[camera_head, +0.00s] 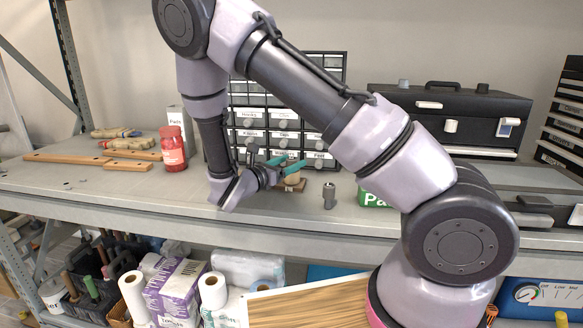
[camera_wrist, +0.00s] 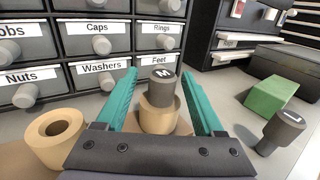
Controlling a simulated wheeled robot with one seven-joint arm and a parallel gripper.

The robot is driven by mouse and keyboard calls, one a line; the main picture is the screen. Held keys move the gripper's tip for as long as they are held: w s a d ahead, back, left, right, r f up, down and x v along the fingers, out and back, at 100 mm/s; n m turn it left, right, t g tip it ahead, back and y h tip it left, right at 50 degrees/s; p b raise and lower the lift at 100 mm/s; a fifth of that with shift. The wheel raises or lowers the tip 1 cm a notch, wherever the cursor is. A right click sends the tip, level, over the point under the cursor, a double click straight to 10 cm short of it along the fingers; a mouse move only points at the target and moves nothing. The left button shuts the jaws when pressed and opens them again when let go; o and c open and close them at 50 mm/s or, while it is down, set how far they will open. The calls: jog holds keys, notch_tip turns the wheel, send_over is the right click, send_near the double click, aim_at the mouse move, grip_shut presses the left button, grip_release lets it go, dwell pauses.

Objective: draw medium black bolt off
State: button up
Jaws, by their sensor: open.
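The medium black bolt, a dark grey cylinder with an M on top (camera_wrist: 165,88), stands upright in a tan round holder (camera_wrist: 158,118) in the wrist view. My gripper (camera_wrist: 160,76) is open, with one teal finger on each side of the bolt; I cannot tell whether either finger touches it. In the head view my gripper (camera_head: 287,163) is low over the shelf, and the tan holder (camera_head: 293,179) shows just below its fingers. The bolt itself cannot be made out there.
A second tan holder (camera_wrist: 58,138) with an empty hole is at the left. A dark bolt marked L (camera_wrist: 284,131) stands on the shelf at the right, near a green block (camera_wrist: 272,97). Labelled drawers (camera_wrist: 97,47) rise close behind. A black toolbox (camera_head: 450,115) stands behind right.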

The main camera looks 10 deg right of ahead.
jog(key=x, duration=0.3)
jog(key=shift+d, duration=0.25)
grip_shut()
jog(key=shift+r, duration=0.15)
notch_tip(320, 180, up, 10)
dwell(0.8)
